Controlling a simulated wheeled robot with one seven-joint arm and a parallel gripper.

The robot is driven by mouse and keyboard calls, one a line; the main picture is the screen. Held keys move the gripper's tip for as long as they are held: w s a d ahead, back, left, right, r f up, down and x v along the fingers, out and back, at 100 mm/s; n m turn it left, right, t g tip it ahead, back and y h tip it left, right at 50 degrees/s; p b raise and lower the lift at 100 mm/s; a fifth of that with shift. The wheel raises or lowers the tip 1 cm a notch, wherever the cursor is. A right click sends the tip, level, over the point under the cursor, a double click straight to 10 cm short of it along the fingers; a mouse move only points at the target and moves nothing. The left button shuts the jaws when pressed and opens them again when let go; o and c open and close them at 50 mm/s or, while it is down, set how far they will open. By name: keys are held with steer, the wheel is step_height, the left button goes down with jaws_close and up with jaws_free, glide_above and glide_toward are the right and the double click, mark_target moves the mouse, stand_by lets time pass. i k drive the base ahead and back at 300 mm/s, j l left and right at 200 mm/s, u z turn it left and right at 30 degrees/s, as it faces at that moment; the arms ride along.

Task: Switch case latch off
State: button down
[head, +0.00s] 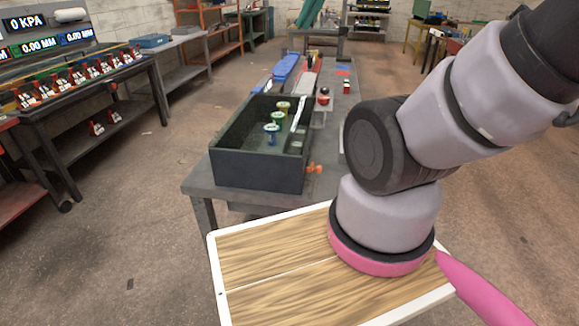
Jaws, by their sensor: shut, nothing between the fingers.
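A dark grey open case (258,172) stands on the near end of a long grey bench (197,178). Several small round-topped pieces, including a blue one (271,133) and a green-topped one (278,117), stand inside it. A pale bar (298,113) lies along its right side. A small orange part (314,168) sits at the case's near right corner; I cannot tell whether it is the latch or which way it is set. My gripper is out of view; only my arm's links show at the right.
A red-topped piece (323,97) stands right of the case. Blue items (287,68) lie farther along the bench. Open concrete floor (140,225) lies between the benches.

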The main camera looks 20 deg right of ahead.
mark_target(318, 168)
steer(key=l, duration=0.4)
steer(key=k+l, duration=0.15)
steer(key=l, duration=0.25)
steer(key=k+l+z, duration=0.3)
